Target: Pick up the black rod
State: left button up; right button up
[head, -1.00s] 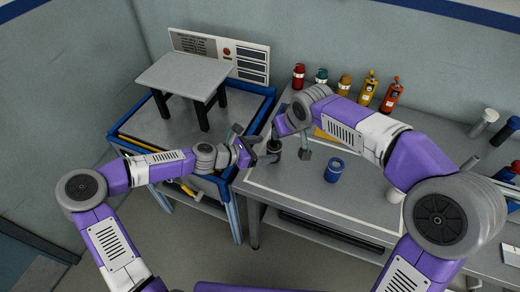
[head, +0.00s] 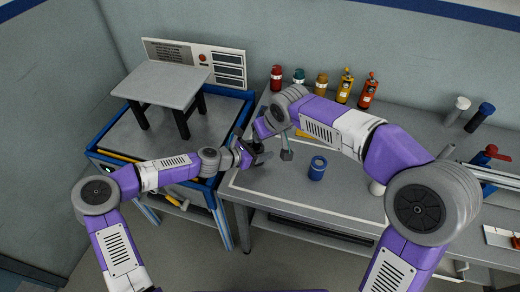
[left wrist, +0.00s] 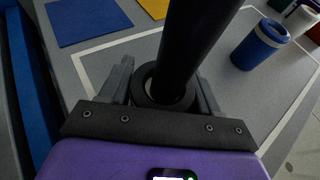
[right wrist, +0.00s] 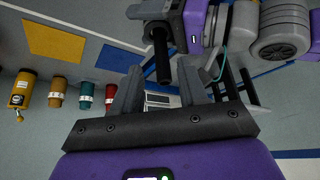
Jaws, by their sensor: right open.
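The black rod (left wrist: 183,45) shows large in the left wrist view, with a dark ring (left wrist: 150,92) around its lower end. It lies between the fingers of my left gripper (left wrist: 163,82); I cannot tell whether they press on it. In the right wrist view the rod (right wrist: 162,60) hangs beside the purple body of my left gripper, its end near my right fingertips. My right gripper (right wrist: 160,84) is open and empty. In the head view my left gripper (head: 256,155) is over the bench's left edge, and my right arm's end mostly hides the rod.
The grey bench (head: 280,205) carries a blue cup (head: 317,168), with several bottles along the wall. A blue-framed cart (head: 110,135) with a grey raised platform (head: 162,83) stands on the left. The bench front is clear.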

pick_arm(q)
jog(key=c, duration=0.6)
pick_arm(e)
jog(key=shift+c, duration=0.6)
jog(key=w+a+t+y, duration=0.1)
jog(key=w+a+r+t+y, duration=0.1)
jog(key=w, duration=0.1)
jog(key=w+a+t+y, duration=0.1)
jog(key=w, duration=0.1)
jog(key=shift+w+a+r+m+t, duration=0.1)
jog(key=shift+a+r+m+t, duration=0.15)
jog(key=shift+m+t, duration=0.15)
jog(key=s+d+f+m+t+h, duration=0.3)
jog(key=d+f+m+t+h, duration=0.4)
jog(key=d, duration=0.3)
jog(key=s+a+n+t, duration=0.2)
jog(key=s+a, duration=0.8)
jog(key=s, duration=0.1)
jog(key=shift+w+d+r, duration=0.1)
jog(key=shift+w+d, duration=0.1)
jog(key=shift+w, duration=2.7)
jog(key=shift+w+d+r, duration=0.1)
jog(key=shift+w+d, duration=0.05)
jog(key=shift+w, duration=2.75)
